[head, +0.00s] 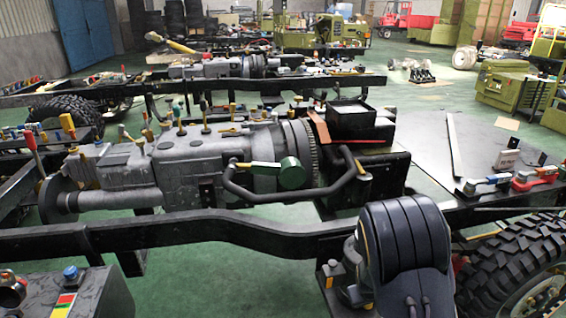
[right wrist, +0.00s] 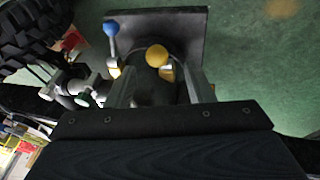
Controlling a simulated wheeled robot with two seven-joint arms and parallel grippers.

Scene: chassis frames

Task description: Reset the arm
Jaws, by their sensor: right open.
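My right gripper (right wrist: 158,75) shows in the right wrist view as two grey fingers standing apart beyond a dark bar with screws. A lever with a yellow ball knob (right wrist: 157,56) shows between the fingers, and one with a blue knob (right wrist: 111,28) stands just left of it. I cannot tell whether the fingers touch either lever. I see nothing held between the fingers. A dark plate (right wrist: 185,25) lies behind the levers. In the head view I make out neither gripper. My left gripper is out of view.
A black chassis rail (head: 190,232) crosses the head view, with a grey gearbox (head: 190,160) behind it. A rounded black ribbed body (head: 405,240) stands in front, left of a large tyre (head: 515,265). Hand tools (head: 485,184) lie on a dark panel. Green floor (head: 220,275) shows below the rail.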

